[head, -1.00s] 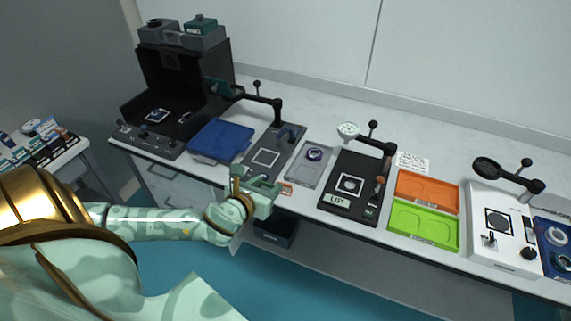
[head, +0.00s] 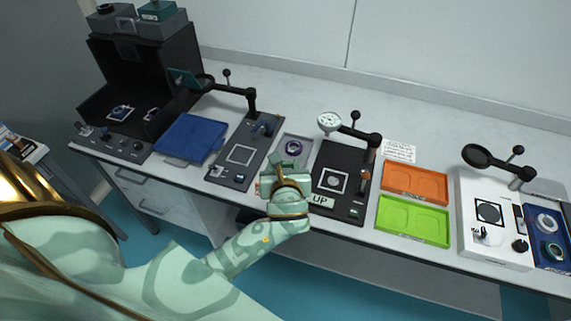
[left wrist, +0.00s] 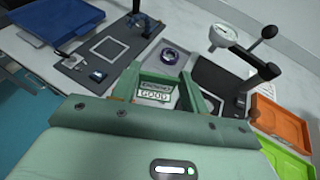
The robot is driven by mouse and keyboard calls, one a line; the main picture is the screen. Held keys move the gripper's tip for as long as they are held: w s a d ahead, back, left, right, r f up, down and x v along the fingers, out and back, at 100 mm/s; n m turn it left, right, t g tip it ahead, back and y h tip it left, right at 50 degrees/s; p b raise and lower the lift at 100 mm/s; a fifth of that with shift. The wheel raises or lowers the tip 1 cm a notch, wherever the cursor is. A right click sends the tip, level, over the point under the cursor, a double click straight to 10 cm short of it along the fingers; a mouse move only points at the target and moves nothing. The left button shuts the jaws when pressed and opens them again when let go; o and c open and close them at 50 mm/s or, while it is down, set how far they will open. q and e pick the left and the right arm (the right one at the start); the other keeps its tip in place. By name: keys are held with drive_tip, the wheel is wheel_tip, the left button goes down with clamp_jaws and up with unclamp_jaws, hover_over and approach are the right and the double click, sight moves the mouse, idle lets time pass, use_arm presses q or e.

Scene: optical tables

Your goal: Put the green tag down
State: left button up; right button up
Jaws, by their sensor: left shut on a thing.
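My left gripper (head: 284,172) is over the front of the bench, just left of the black UP station. In the left wrist view its two pale green fingers (left wrist: 160,88) are shut on the green tag (left wrist: 154,95). The tag shows green-edged lettering that reads GOOD. In the head view the hand hides the tag. The grey tray with a dark ring (head: 294,148) lies just beyond the gripper, partly covered by it; the ring also shows in the left wrist view (left wrist: 169,57). My right gripper is not in view.
The black station (head: 325,217) with a dial gauge (head: 330,121) is to the right. Beyond it are orange (head: 415,169) and lime green (head: 412,239) trays and a white station (head: 480,247). Left are a grey station (head: 222,175) and a blue tray (head: 187,139).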

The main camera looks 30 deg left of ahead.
use_arm(q)
drive_tip(key=w+a+f+b, duration=0.1)
drive_tip(key=w+f, duration=0.1)
drive_tip(key=w+a+f+b, duration=0.1)
drive_tip(key=w+a+f, duration=0.1)
drive_tip(key=w+f, duration=0.1)
drive_tip(key=w+a+f+b, duration=0.1)
drive_tip(key=w+f+b, duration=0.1)
drive_tip(key=w, duration=0.1)
drive_tip(key=shift+w+a+f, duration=0.1)
drive_tip(key=shift+a+f, duration=0.1)
drive_tip(key=shift+a, duration=0.2)
drive_tip(key=shift+w+a+f, duration=0.2)
drive_tip(key=shift+w+f, duration=0.15)
drive_tip(key=f+b, duration=0.1)
drive_tip(key=f, duration=0.1)
drive_tip(key=f+b, duration=0.1)
drive_tip(key=f, duration=0.1)
drive_tip(key=shift+w+a+b, duration=0.1)
drive_tip(key=shift+w+b, duration=0.15)
drive_tip(key=shift+b, duration=0.05)
drive_tip(key=shift+r, duration=0.2)
drive_tip(key=shift+f, duration=0.1)
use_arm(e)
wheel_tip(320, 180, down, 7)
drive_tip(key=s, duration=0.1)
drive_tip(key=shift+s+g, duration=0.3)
